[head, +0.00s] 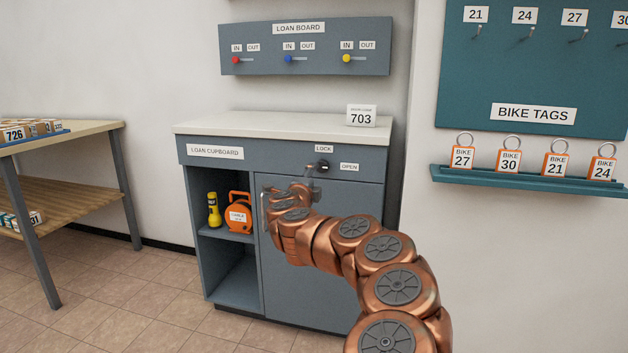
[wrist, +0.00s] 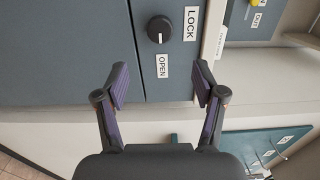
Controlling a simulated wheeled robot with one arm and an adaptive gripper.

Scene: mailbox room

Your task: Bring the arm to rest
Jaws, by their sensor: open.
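My arm reaches out to the front of the grey loan cupboard (head: 225,151). My gripper (head: 312,178) is close to the cupboard's dark round knob (head: 323,166), partly hidden behind my wrist. In the wrist view my gripper (wrist: 160,85) is open, with nothing between its two fingers. The knob (wrist: 160,29) shows beyond the fingertips, apart from them, beside the LOCK and OPEN labels. A pale mark on it seems to face OPEN. The cupboard door (head: 310,280) looks shut.
A number sign (head: 361,116) stands on the cupboard top. The open shelf holds a yellow torch (head: 213,210) and an orange cable reel (head: 238,213). A wooden table (head: 95,128) is at left. A teal ledge (head: 530,180) with bike tags is at right.

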